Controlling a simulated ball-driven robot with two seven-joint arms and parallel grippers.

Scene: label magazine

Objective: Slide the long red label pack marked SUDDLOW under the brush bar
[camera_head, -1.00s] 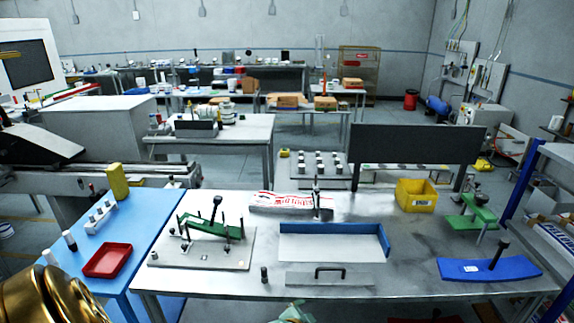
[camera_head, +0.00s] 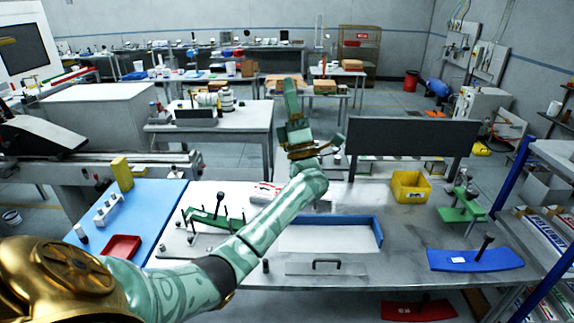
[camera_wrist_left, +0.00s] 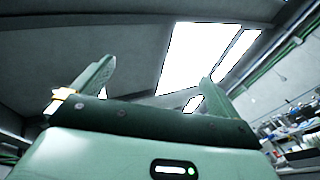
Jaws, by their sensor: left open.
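I cannot make out a brush bar for certain. My left gripper (camera_head: 298,128) is raised above the back of the table, pointing up, open and empty. In the left wrist view its two fingers (camera_wrist_left: 155,88) stand apart against the ceiling lights, with nothing between them. My right gripper is not in view.
A blue-edged white tray (camera_head: 378,232) is at mid table. A green fixture (camera_head: 212,216) stands left on a plate. A yellow bin (camera_head: 410,188), green stand (camera_head: 461,212) and blue handled plate (camera_head: 470,260) are at right. A dark panel (camera_head: 412,150) rises behind.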

